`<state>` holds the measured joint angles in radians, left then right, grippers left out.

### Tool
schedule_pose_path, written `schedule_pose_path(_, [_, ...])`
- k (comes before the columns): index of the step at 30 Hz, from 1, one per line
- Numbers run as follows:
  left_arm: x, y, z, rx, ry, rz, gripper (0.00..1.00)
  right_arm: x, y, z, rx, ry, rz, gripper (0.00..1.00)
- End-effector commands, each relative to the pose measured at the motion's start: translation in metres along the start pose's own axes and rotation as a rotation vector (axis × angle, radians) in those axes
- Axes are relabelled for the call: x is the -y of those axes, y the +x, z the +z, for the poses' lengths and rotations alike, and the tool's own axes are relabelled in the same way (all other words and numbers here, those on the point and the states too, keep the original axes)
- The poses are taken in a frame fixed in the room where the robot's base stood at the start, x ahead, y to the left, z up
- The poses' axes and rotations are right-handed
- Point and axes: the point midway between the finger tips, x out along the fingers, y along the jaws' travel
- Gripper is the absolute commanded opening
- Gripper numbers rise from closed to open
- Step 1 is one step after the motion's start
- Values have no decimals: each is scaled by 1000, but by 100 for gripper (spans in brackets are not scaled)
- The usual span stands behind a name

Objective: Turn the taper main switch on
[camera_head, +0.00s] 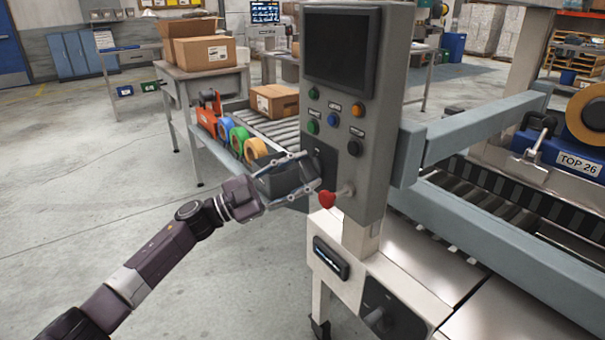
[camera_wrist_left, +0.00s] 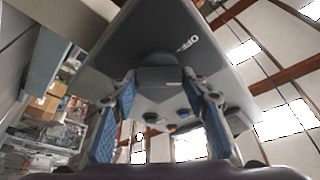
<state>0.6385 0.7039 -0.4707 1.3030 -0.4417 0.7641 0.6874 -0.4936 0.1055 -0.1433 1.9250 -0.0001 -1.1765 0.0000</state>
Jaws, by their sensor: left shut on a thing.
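The taper's grey control panel (camera_head: 370,190) stands upright in the middle of the head view. My left gripper (camera_head: 313,168) reaches its left side from the left, at a dark patch on that side face. In the left wrist view, the dark main switch knob (camera_wrist_left: 160,76) sits between the fingertips of my left gripper (camera_wrist_left: 160,88), which is shut on it. An "OFF" label shows beside the knob, on the panel face (camera_wrist_left: 125,50). The knob's exact turn angle is hard to tell. My right gripper is not in view.
A red mushroom button (camera_head: 328,199) sticks out just below my left gripper. The taper's conveyor (camera_head: 430,262) is right. A bench (camera_head: 210,75) with tape rolls and boxes stands behind; the floor left is clear.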

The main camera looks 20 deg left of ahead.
Motion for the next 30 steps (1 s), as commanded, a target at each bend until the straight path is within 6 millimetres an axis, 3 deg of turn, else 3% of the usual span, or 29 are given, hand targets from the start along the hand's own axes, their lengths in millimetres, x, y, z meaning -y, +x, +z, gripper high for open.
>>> schedule_pose_path(10, [2,0,0,1,306,127,17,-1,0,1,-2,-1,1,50])
schedule_pose_path(30, [1,0,0,1,749,312,17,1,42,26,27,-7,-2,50])
